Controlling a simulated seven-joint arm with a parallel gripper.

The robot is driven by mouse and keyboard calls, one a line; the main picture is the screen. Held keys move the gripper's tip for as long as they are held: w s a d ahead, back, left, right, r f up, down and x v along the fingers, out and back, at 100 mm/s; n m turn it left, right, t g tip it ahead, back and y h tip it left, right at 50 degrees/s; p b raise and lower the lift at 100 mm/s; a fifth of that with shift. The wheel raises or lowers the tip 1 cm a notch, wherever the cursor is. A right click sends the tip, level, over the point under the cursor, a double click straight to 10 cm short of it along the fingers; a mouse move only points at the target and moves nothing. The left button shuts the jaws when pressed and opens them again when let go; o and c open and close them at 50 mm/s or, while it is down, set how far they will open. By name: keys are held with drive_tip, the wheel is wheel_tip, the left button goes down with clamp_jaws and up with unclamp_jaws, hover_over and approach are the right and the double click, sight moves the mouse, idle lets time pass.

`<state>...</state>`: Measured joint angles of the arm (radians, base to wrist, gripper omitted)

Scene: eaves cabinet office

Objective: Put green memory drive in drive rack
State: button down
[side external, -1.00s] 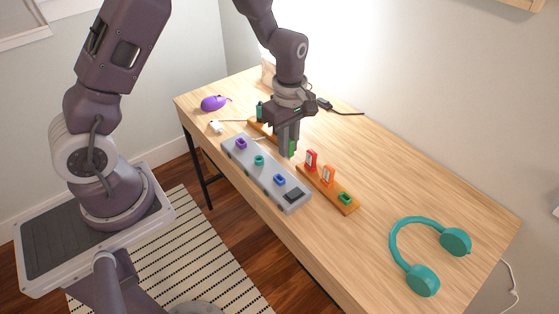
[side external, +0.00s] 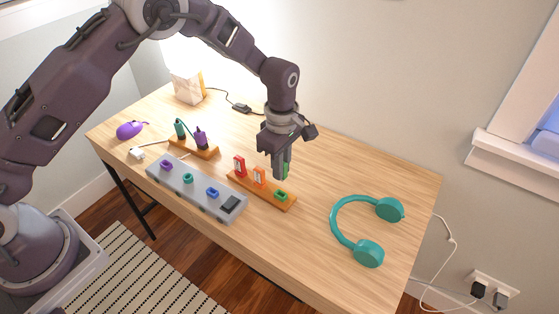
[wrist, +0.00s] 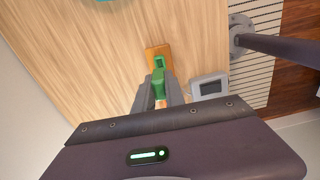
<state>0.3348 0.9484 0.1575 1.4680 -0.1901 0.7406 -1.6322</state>
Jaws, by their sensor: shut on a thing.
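My gripper (side external: 280,172) is shut on the green memory drive (side external: 287,169), which is mostly hidden by the fingers in the side view. In the wrist view the green drive (wrist: 158,86) shows between the fingertips. The orange drive rack (side external: 245,182) stands on the table with a red drive (side external: 239,166) and an orange drive (side external: 259,176) upright in it. Its green slot (side external: 281,195) is at the right end and looks empty. The drive is held upright just above and behind that end; in the wrist view the rack end (wrist: 152,52) lies just beyond it.
A grey box (side external: 183,187) with purple, teal and blue sockets lies left of the rack. Another wooden holder (side external: 206,153) carries teal and purple items. Teal headphones (side external: 345,236) lie to the right. A purple mouse (side external: 130,130) is far left. The table's back right is clear.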

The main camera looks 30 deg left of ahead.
hover_over(281, 197)
drive_tip(key=shift+w+a+f, duration=0.15)
drive_tip(key=shift+w+f, duration=0.05)
drive_tip(key=shift+f, duration=0.85)
drive_tip(key=shift+w+a+f, duration=0.1)
drive_tip(key=shift+w+f, duration=0.05)
drive_tip(key=shift+f, duration=0.9)
drive_tip(key=shift+f, duration=1.2)
drive_tip(key=c, duration=1.3)
unclamp_jaws()
wheel_tip(281, 197, up, 7)
drive_tip(key=shift+r, duration=0.1)
